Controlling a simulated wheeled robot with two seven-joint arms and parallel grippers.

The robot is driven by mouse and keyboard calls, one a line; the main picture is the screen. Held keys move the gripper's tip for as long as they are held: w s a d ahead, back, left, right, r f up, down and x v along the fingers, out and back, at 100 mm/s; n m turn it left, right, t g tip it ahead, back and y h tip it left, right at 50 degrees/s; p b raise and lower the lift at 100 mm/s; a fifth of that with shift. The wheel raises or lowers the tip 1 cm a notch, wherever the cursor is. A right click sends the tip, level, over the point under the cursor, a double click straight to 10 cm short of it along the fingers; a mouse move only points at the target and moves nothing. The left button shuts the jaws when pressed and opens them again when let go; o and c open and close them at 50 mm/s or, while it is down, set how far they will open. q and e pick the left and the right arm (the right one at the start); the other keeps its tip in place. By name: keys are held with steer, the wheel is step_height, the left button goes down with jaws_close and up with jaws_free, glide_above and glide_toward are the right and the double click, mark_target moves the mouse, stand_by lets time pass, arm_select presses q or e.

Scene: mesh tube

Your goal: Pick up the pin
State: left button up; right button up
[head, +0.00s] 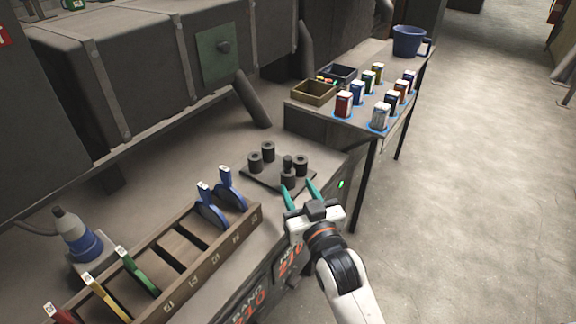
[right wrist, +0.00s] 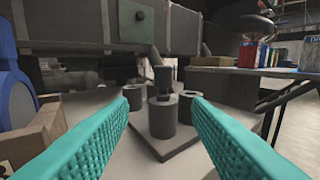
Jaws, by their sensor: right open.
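The dark pin (head: 288,161) stands upright in the nearest of several dark hollow cylinders (head: 288,179) on a flat dark plate (head: 262,182). In the right wrist view the pin (right wrist: 163,79) rises from the central cylinder (right wrist: 162,116), its lower part hidden inside. My right gripper (head: 298,185) is open and empty, its teal fingers pointing at that cylinder from the near side. In the right wrist view the fingers stand on either side of the pin and cylinder, apparently short of them. My left gripper is not in view.
A wooden rack (head: 180,248) with colored-handled items stands left of my right gripper. A blue and white device (head: 78,238) stands behind it. A side table (head: 345,128) holds small boxes, bins and a blue mug (head: 408,41). Floor is clear at right.

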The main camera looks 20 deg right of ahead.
mark_target(289, 171)
steer(key=w, duration=0.3)
steer(key=shift+w, duration=0.1)
steer(key=w, duration=0.5)
steer(key=shift+w+p, duration=0.1)
steer(key=shift+p, duration=0.2)
jaws_close()
